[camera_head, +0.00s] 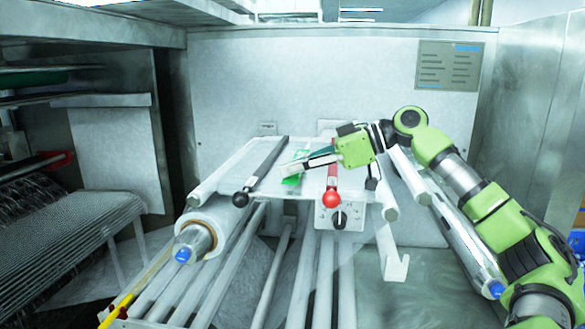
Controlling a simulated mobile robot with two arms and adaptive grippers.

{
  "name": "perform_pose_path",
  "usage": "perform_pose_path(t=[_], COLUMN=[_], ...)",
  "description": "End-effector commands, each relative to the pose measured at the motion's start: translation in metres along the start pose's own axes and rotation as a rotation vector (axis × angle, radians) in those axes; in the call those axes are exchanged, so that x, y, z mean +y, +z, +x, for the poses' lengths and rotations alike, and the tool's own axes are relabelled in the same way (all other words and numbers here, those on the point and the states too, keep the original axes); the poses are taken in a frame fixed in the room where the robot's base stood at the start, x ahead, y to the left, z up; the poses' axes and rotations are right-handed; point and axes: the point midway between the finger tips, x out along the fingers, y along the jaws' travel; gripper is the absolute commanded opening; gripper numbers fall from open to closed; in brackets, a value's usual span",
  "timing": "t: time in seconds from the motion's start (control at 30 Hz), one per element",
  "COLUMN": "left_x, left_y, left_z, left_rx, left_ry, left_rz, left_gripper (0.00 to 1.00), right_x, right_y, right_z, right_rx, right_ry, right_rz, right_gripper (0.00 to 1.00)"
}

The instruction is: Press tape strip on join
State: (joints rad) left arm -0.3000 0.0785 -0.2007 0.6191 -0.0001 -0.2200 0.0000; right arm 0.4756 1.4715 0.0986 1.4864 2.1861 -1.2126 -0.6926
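A green tape strip (292,180) lies on the pale splice table (232,165), between a black-handled bar and a red-knobbed bar. My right gripper (288,169) reaches in from the right, low over the table. Its fingers lie together as one narrow wedge, tips at the green strip, and nothing shows held between them. The fingers hide part of the strip and any join under it. I cannot tell whether the tips touch the strip. My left gripper is not in view.
The black-handled bar (262,168) lies left of the strip, the red-knobbed bar (332,184) right of it. A film roll (212,228) is at the front left, a black dial (339,220) below the table. A panel stands behind.

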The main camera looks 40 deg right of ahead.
Motion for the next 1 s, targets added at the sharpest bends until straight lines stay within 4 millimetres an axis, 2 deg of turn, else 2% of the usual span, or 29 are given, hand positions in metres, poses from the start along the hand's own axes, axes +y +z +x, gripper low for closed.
perform_pose_path(t=[0.2, 0.27, 0.3, 0.67, 0.83, 0.87, 0.9, 1.0], left_x=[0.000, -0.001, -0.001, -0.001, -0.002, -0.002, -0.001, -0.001], left_y=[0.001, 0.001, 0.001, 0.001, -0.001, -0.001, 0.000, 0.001], left_z=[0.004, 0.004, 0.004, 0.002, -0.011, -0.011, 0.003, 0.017], left_rx=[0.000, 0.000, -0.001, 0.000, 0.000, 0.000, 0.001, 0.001], left_ry=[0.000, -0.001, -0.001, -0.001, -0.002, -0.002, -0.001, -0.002], left_rz=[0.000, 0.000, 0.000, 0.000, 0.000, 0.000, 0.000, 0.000], left_gripper=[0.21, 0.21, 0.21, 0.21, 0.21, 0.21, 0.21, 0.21], right_x=[0.000, 0.000, 0.000, 0.000, 0.000, 0.000, 0.001, 0.001], right_y=[0.004, 0.005, 0.005, 0.005, -0.008, -0.009, -0.002, -0.002], right_z=[0.002, 0.002, 0.002, 0.002, -0.004, -0.005, -0.010, -0.029], right_rx=[-0.001, -0.002, -0.002, -0.005, -0.006, -0.005, 0.000, 0.002], right_ry=[-0.001, -0.002, -0.002, -0.004, -0.002, -0.002, 0.000, 0.002], right_rz=[0.001, 0.002, 0.002, 0.005, 0.002, 0.003, 0.002, 0.001], right_gripper=[0.00, 0.16, 0.21, 0.21, 0.21, 0.21, 0.21, 0.21])
